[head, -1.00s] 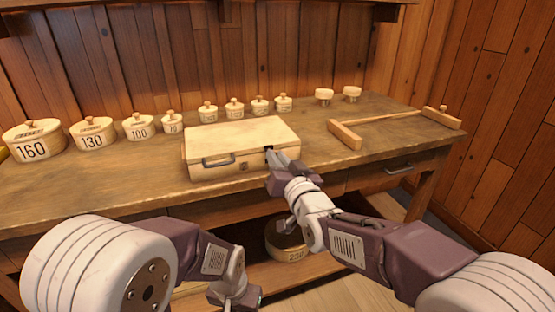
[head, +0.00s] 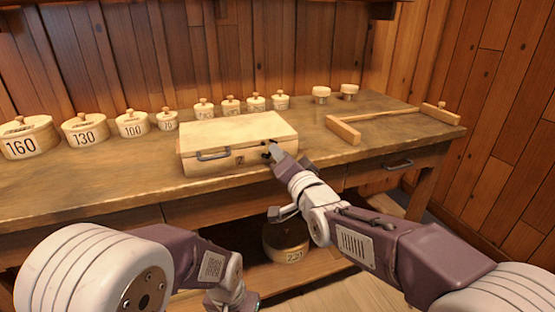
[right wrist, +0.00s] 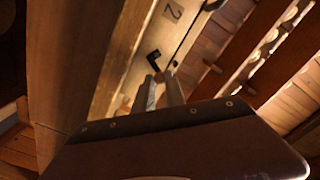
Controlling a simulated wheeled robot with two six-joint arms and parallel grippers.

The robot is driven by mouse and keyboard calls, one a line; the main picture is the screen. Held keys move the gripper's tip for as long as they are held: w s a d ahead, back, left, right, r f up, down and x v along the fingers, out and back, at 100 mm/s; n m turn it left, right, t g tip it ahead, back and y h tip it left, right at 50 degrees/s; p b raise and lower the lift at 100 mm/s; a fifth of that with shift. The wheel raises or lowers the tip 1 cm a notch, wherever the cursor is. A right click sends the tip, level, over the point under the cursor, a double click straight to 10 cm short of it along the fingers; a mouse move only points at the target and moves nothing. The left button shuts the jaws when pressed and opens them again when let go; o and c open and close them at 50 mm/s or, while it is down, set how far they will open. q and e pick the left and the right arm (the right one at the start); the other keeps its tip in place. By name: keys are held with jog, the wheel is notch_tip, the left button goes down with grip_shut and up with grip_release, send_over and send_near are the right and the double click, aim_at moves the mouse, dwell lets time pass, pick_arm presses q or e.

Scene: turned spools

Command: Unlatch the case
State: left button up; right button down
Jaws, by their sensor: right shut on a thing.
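Whether the latch has turned is too small to tell. My left arm hangs low in front of the bench, and its gripper's fingers do not show clearly at the bottom edge.
Several numbered lidded pots (head: 85,130) stand behind and left of the case on the bench (head: 380,122). Two small pale knobs (head: 321,94) stand at the back. A wooden frame with a bar (head: 385,120) lies to the right. A round container (head: 287,245) is on the lower shelf.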

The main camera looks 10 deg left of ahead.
jog(key=shift+w+d+f+m+b, duration=0.1)
jog(key=shift+f+m+b, duration=0.2)
jog(key=shift+m, duration=0.55)
jog(key=shift+d+f+m+b, duration=0.1)
jog(key=shift+f+m+b, duration=0.15)
jog(key=shift+m, duration=0.65)
jog(key=shift+w+d+f+m+b, duration=0.1)
jog(key=shift+f+m+b, duration=0.2)
jog(key=shift+m, duration=0.55)
jog(key=c, duration=1.4)
grip_release()
jog(key=shift+r, duration=0.1)
jog(key=p+v, duration=0.1)
jog(key=v, duration=0.8)
jog(key=shift+p, duration=0.3)
